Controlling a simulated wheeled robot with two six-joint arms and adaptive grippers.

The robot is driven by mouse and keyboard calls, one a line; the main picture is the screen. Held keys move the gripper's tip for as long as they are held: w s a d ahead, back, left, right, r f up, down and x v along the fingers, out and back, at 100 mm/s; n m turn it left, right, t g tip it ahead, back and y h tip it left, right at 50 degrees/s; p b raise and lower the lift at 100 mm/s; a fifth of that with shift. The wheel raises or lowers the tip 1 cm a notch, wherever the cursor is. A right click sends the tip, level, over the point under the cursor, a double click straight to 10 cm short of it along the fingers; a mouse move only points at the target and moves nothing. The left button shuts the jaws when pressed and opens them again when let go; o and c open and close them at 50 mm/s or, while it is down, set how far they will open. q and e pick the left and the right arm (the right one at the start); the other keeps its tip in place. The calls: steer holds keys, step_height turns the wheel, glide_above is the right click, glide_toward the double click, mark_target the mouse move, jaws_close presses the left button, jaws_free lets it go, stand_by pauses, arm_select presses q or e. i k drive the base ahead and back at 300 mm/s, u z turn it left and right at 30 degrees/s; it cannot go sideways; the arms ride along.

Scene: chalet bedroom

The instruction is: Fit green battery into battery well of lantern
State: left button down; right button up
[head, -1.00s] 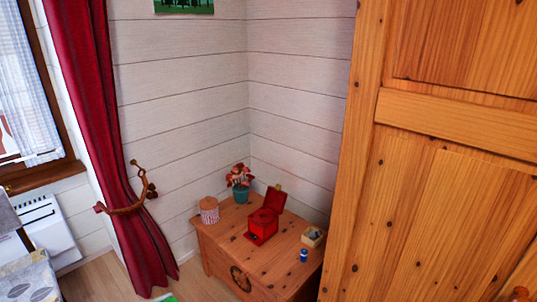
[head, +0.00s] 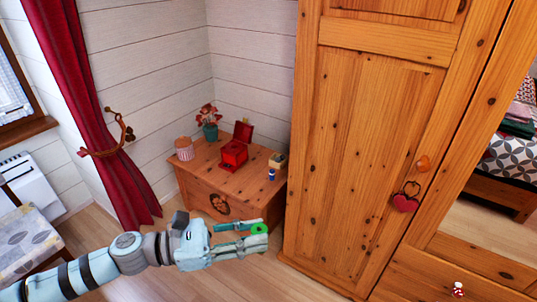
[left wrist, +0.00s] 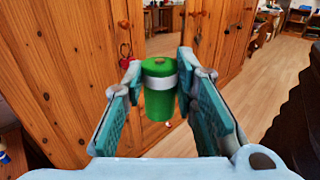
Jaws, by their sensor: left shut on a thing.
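My left gripper (head: 240,238) reaches in from the left in the head view, above the floor in front of the wooden chest. It is shut on the green battery (head: 259,229). In the left wrist view, the green battery (left wrist: 159,106), with a white band and a small top terminal, stands upright between the two fingers (left wrist: 160,95). The red lantern (head: 233,154) stands on the chest with its lid raised at the back. It is apart from the gripper, farther back. The inside of its well is too small to make out. My right gripper is not in view.
The wooden chest (head: 192,169) stands in the corner. On it are a striped jar (head: 184,148), a potted red flower (head: 209,121), a small box of items (head: 277,160) and a blue cylinder (head: 271,175). A tall wardrobe (head: 360,150) stands close on the right.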

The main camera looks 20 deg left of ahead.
mark_target(233, 156)
steer(key=u, duration=0.75)
steer(key=i, duration=0.65)
steer(key=u, duration=0.9)
steer(key=i, duration=1.65)
steer(key=z, duration=1.2)
steer(key=i, duration=0.3)
steer(key=z, duration=0.5)
